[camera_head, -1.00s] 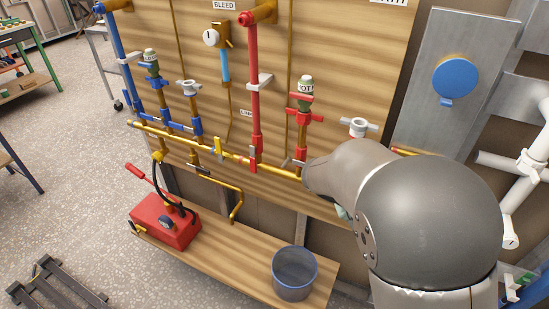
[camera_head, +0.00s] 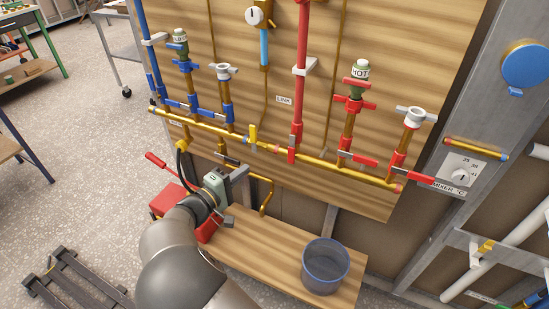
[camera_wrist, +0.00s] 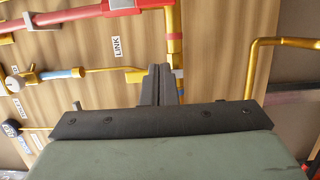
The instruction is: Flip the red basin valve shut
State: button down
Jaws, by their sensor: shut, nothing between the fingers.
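Several red valve levers sit along the pipework on the wooden panel in the head view: one on the thick red pipe (camera_head: 292,155), one below the HOT fitting (camera_head: 358,159), and one at the far right (camera_head: 418,177). I cannot read a label that tells which is the basin valve. My gripper (camera_head: 238,180) is low on the left, below the brass manifold and in front of the panel, apart from these red levers. Its dark fingers (camera_wrist: 160,85) are closed together and empty in the wrist view, pointing towards the panel near a brass pipe (camera_wrist: 173,35).
The brass manifold (camera_head: 270,151) crosses the panel, with blue levers (camera_head: 180,105) on the left. A clear bucket (camera_head: 325,268) stands on the shelf's right end.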

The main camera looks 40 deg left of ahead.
aim_at(292, 150)
jog(key=shift+w, duration=0.15)
jog(key=w+d+p, duration=0.2)
jog(key=w+d, duration=0.2)
jog(key=w, duration=0.6)
jog(key=shift+w+d, duration=0.25)
jog(key=shift+s, duration=0.1)
